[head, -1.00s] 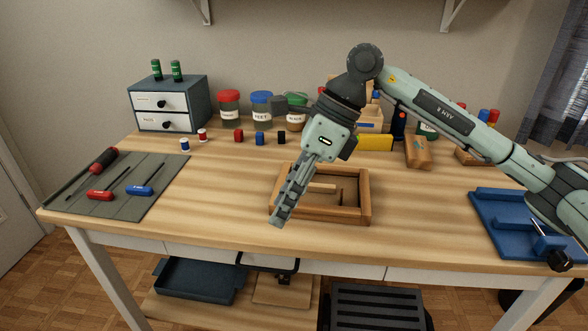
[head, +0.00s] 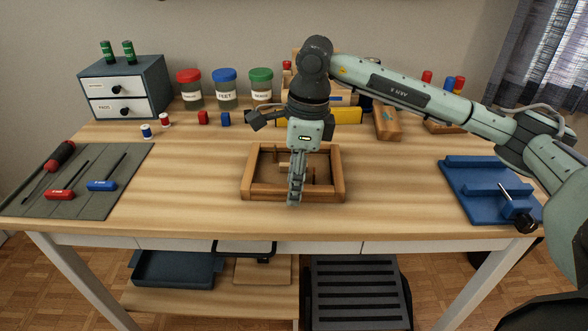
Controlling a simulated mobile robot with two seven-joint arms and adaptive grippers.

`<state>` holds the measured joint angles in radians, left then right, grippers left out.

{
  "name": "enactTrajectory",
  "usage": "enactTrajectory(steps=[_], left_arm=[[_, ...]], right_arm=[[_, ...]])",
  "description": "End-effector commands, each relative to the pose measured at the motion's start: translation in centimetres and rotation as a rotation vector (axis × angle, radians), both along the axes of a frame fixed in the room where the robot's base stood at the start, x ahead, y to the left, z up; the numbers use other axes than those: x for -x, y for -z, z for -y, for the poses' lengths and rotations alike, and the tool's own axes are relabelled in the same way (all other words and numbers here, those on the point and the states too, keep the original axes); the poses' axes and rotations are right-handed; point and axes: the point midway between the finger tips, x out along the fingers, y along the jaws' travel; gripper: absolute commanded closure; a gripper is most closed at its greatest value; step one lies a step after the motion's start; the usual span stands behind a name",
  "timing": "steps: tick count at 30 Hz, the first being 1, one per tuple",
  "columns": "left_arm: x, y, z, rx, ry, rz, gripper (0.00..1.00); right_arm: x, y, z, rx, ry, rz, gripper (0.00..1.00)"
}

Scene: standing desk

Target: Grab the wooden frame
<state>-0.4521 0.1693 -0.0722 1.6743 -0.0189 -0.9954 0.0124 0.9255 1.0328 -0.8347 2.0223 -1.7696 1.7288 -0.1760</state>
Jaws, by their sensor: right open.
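The wooden frame (head: 335,186) is a light brown rectangle lying flat on the desk, in the middle toward the front edge. It has small wooden pieces inside. My right gripper (head: 295,200) points down over the front side of the frame, its fingers lined up one behind the other from this view. It is open, and nothing shows held in it. The fingers hide part of the frame's front bar and inside; I cannot tell whether they touch it. My left gripper is not in view.
A blue fixture (head: 480,190) stands at the right. A grey mat (head: 100,205) with screwdrivers lies at the left. A drawer box (head: 150,85), lidded jars (head: 225,95), a yellow block (head: 335,117) and small spools line the back. The desk is clear on both sides of the frame.

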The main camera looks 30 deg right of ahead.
Motion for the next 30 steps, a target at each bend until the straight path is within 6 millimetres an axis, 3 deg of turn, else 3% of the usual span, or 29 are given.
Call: enactTrajectory(steps=[4, 14, 30], left_arm=[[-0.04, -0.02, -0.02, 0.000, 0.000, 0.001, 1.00], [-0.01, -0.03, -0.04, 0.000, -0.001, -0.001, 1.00], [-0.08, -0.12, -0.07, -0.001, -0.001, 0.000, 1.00]], right_arm=[[-0.01, -0.01, -0.02, -0.001, 0.000, 0.001, 0.58], [-0.01, -0.05, -0.02, -0.001, 0.000, 0.001, 0.99], [-0.10, -0.43, -0.03, -0.001, -0.001, 0.004, 1.00]])
